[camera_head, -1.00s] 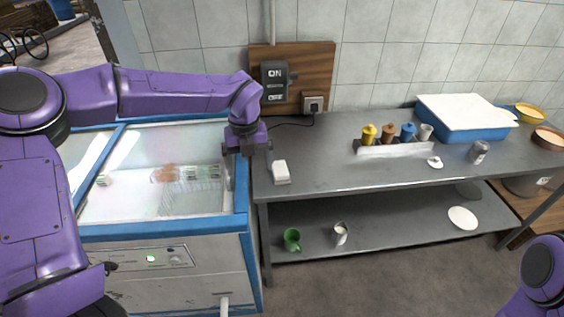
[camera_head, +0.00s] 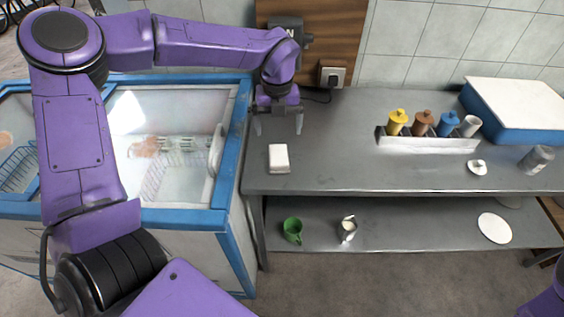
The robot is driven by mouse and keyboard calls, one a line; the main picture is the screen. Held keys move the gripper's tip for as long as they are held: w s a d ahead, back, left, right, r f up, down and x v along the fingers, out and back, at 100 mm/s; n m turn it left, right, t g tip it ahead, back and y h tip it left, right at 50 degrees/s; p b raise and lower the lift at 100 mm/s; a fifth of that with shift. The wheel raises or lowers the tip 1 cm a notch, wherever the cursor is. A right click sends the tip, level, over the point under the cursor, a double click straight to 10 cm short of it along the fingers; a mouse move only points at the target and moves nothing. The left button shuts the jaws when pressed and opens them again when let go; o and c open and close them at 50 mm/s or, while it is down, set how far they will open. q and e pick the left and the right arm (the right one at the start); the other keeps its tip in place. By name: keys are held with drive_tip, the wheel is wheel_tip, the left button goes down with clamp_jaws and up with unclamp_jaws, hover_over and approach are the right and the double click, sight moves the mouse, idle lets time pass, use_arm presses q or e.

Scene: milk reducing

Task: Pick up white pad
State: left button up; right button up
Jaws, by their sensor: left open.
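The white pad (camera_head: 279,157) is a small white block lying on the left end of the grey metal table (camera_head: 340,167). My left gripper (camera_head: 278,128) is open and empty, with its fingers pointing down behind the pad, on the side toward the wall. It looks apart from the pad. Of my right arm only a purple part shows at the lower right edge; its gripper is out of view.
A blue-rimmed freezer (camera_head: 232,130) stands against the table's left end. A rack of coloured bottles (camera_head: 428,143), a white lid (camera_head: 477,167), a grey can (camera_head: 537,158) and a blue box (camera_head: 515,120) stand to the right. A green mug (camera_head: 292,229) sits on the lower shelf.

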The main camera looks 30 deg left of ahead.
sight(279, 158)
use_arm(q)
wheel_tip(279, 158, down, 4)
drive_tip(key=shift+w+r+b, duration=0.15)
drive_tip(key=shift+r+b, duration=0.05)
drive_tip(key=shift+b, duration=0.6)
wheel_tip(279, 158, down, 4)
drive_tip(key=shift+r+p, duration=0.1)
drive_tip(key=shift+p, duration=0.4)
wheel_tip(279, 158, down, 5)
drive_tip(key=shift+f+p, duration=0.1)
drive_tip(key=shift+p, duration=0.85)
drive_tip(key=shift+f, duration=0.35)
drive_tip(key=c, duration=1.2)
use_arm(e)
drive_tip(key=shift+w, duration=0.1)
